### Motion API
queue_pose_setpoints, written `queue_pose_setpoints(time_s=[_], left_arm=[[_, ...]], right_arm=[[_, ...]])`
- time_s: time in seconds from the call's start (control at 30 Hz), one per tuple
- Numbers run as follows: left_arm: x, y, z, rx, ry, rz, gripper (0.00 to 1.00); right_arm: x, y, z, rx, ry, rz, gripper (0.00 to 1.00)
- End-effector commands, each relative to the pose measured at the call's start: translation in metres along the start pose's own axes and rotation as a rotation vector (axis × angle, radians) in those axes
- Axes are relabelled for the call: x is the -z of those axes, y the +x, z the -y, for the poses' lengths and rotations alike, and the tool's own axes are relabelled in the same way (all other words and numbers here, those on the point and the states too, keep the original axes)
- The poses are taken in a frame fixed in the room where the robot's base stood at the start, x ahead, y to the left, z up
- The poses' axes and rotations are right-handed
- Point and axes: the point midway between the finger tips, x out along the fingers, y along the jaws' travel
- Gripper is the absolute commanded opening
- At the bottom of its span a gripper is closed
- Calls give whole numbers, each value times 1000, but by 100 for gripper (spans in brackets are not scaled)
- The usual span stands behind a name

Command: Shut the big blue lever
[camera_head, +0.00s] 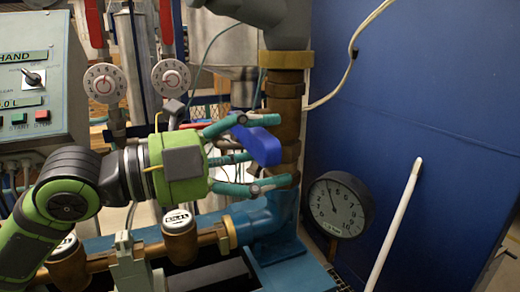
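The big blue lever (257,146) is on the brown vertical pipe (285,105), right of the picture's middle. It slants down to the right. My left gripper (252,153) comes in from the left, with its teal fingers spread open around the lever. One finger is above and behind the lever, another below it. I cannot tell whether any finger touches the lever. The lever's joint with the pipe is partly hidden. My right gripper is not in view.
A control box (40,75) stands at the left, near two round dials (105,83). A black gauge (340,204) and a white rod (395,225) are at the right before a blue wall (440,90). Brass meters (179,235) and pipes run below my gripper.

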Motion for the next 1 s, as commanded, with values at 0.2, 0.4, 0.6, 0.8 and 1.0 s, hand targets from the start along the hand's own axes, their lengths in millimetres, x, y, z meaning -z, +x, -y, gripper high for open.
queue_pose_setpoints(time_s=[0.2,0.4,0.6,0.8,1.0], left_arm=[[0,0,1,3,-3,0,73],[-1,-2,2,5,-5,1,73],[-2,-26,1,3,-5,6,73],[-2,-70,0,2,-6,8,73],[-2,-104,0,1,-6,4,73]], right_arm=[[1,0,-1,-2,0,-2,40],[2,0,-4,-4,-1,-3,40],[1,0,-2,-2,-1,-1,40],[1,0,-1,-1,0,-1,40],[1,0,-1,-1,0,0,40]])
